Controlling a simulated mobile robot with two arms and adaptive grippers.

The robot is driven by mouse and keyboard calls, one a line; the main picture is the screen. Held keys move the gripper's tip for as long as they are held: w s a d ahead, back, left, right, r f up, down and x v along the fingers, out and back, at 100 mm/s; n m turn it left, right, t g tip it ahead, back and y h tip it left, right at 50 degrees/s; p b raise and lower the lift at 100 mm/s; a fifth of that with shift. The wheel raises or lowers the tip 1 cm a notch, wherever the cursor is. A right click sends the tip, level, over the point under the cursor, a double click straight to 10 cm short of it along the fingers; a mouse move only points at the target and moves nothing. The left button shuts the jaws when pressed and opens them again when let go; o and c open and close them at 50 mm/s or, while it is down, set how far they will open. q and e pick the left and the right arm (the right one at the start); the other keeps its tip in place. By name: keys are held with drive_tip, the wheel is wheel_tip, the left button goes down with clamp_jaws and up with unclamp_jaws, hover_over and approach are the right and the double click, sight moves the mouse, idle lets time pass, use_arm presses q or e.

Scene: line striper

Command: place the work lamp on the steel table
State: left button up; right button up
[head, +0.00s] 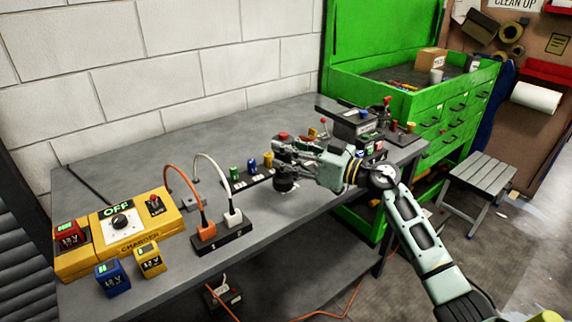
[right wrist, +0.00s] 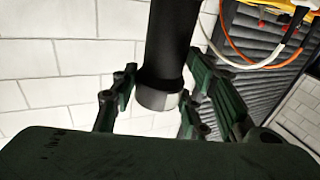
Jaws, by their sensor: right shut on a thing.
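The grey steel table (head: 140,150) runs along the white wall in the head view. My right gripper (head: 284,160) reaches over its front part from the right. It is shut on a dark object that seems to be the work lamp (head: 286,185), whose black lower part shows under the fingers. In the right wrist view this is a black cylinder (right wrist: 169,45) with a pale grey end, between the fingers of the gripper (right wrist: 160,95). I cannot tell whether the lamp touches the tabletop. My left gripper is not in view.
A yellow charger (head: 140,223) with batteries stands at the left. A black power strip (head: 222,242) with orange and white plugs lies near the front edge. Small coloured items (head: 252,170) stand left of the gripper. A green tool cabinet (head: 425,110) and grey stool (head: 482,178) are at right.

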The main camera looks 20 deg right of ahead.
sight(287, 178)
drive_tip(key=shift+s+a+f, duration=0.35)
drive_tip(key=shift+s+a, duration=0.05)
drive_tip(key=shift+s, duration=0.1)
wheel_tip(287, 178, down, 4)
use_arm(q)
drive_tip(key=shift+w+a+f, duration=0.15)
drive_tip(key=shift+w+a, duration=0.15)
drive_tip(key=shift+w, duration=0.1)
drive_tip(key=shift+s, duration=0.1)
use_arm(e)
drive_tip(key=o, duration=1.4)
use_arm(q)
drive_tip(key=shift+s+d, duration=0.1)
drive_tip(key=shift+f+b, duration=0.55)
drive_tip(key=shift+b, duration=0.3)
use_arm(e)
drive_tip(key=v, duration=1.2)
